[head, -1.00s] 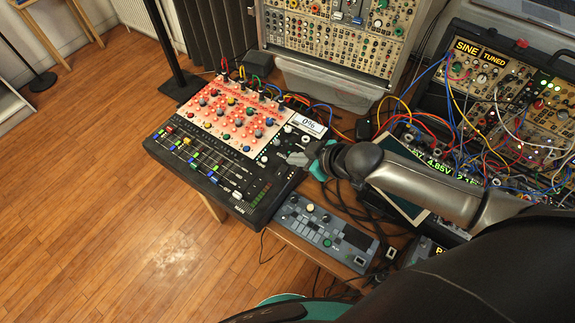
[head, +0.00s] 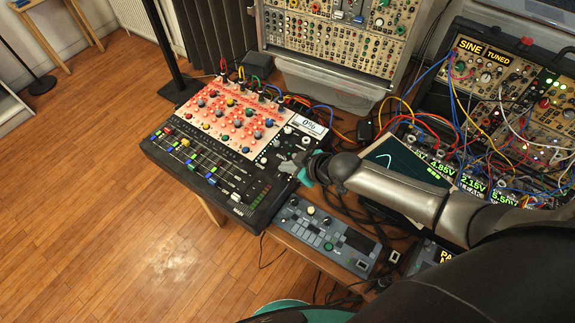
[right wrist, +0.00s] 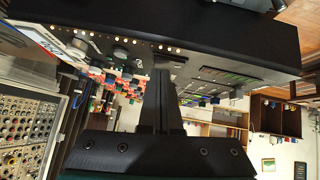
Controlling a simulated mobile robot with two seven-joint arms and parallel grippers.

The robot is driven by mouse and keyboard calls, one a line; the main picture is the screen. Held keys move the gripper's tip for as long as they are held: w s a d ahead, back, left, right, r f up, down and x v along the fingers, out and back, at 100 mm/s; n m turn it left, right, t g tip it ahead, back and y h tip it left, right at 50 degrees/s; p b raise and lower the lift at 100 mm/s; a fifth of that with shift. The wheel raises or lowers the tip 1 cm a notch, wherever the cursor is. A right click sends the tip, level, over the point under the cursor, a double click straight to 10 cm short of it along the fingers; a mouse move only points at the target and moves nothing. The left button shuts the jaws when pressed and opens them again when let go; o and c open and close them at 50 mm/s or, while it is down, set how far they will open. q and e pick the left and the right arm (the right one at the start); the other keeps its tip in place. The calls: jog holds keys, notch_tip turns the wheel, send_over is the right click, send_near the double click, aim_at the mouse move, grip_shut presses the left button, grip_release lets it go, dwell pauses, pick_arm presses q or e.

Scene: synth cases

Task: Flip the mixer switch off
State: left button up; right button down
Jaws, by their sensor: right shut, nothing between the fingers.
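The mixer (head: 262,207) is a black console with coloured faders at its front left and rows of knobs on a red-and-white panel. It stands on the desk, left of centre in the head view. Its dark side edge (right wrist: 200,32) fills the top of the right wrist view. My right gripper (head: 288,167) is over the mixer's right side, close to its surface. Its fingers (right wrist: 160,80) are together and empty in the right wrist view; contact cannot be told. I cannot pick out the switch or its position; the gripper may cover it. My left gripper is not in view.
A small grey synth (head: 325,237) lies just right of the mixer. A patched modular rack (head: 490,95) stands at right, and another (head: 335,38) behind. Cables (head: 420,118) lie between them. The wooden floor (head: 90,220) at left is clear.

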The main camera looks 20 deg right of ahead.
jog(key=shift+d+f, duration=0.1)
jog(key=shift+f, duration=0.25)
jog(key=shift+s+a+p, duration=0.3)
jog(key=shift+a+p, duration=0.05)
jog(key=shift+a, duration=0.1)
jog(key=shift+s+a+r, duration=0.1)
jog(key=shift+s+a, duration=0.15)
jog(key=shift+w, duration=0.1)
jog(key=shift+r+p, duration=0.6)
jog(key=shift+p, duration=0.15)
jog(key=r+p, duration=0.3)
jog(key=shift+s+a+r+p, duration=0.2)
jog(key=shift+a+r+p, duration=0.05)
jog(key=shift+p, duration=0.15)
jog(key=p+v, duration=0.1)
jog(key=v, duration=0.8)
jog(key=shift+s+d, duration=0.3)
